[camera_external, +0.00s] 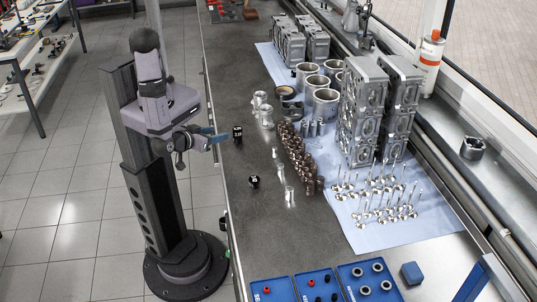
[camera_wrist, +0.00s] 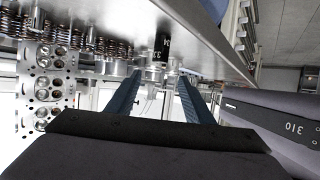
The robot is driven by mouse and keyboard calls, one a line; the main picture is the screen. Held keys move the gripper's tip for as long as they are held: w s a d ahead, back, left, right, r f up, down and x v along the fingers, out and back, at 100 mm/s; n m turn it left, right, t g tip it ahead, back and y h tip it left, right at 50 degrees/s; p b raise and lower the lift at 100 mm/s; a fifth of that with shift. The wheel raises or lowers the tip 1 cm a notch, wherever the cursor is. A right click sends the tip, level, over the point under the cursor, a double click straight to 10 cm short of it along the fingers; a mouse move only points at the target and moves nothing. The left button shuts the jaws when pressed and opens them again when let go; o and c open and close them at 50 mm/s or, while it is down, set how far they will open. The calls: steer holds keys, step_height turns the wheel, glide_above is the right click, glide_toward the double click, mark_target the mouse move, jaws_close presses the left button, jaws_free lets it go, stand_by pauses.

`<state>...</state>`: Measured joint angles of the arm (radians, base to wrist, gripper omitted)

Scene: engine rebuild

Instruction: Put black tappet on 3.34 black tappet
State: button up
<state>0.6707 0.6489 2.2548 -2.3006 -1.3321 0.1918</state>
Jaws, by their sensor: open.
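Two black tappets with white markings stand on the grey bench near its left edge. One black tappet (camera_external: 238,134) is just right of my gripper (camera_external: 218,138); the other black tappet (camera_external: 254,182) is closer to the camera. I cannot read which one is marked 3.34. In the wrist view one black tappet (camera_wrist: 162,44) with white characters shows upside down, just beyond my gripper's blue fingers (camera_wrist: 157,82). The fingers are apart, with nothing held between them. They reach toward the bench edge, level with the nearer-to-hand tappet but apart from it.
Brown springs (camera_external: 302,160), small metal parts and valves (camera_external: 380,193) stand to the right, with cylinder liners (camera_external: 325,103) and engine heads (camera_external: 362,112) behind. Blue trays (camera_external: 318,286) lie at the front. The bench between the second tappet and the trays is clear.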

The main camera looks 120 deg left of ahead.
steer(key=shift+d, duration=0.1)
